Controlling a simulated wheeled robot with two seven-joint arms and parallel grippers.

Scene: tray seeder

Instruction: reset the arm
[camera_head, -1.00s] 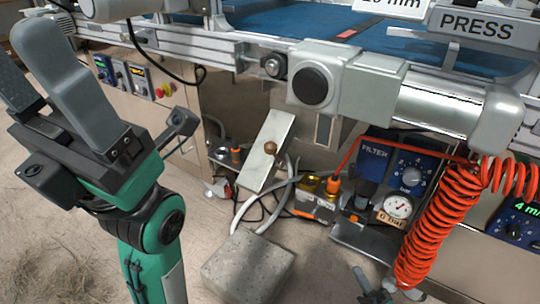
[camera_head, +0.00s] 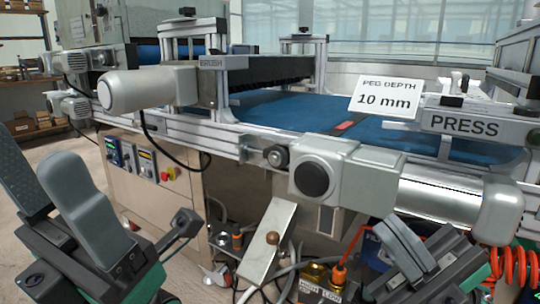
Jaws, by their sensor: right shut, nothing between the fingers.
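My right gripper (camera_head: 392,228) is at the lower right, in front of the machine's lower panel. Its two grey fingers lie together, point up and to the left, and hold nothing. The lower part of that arm is cut off by the frame's bottom edge. My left gripper (camera_head: 33,150) is at the left edge, with its dark finger and its grey finger spread apart and nothing between them. Its green wrist runs out of the frame at the bottom. Both grippers appear apart from the machine.
The seeder's blue belt (camera_head: 285,112) runs behind, with a PRESS sign (camera_head: 463,125) and a "10 mm" card (camera_head: 384,96). A grey motor housing (camera_head: 330,170) juts forward. A coiled orange hose (camera_head: 512,265) hangs at right.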

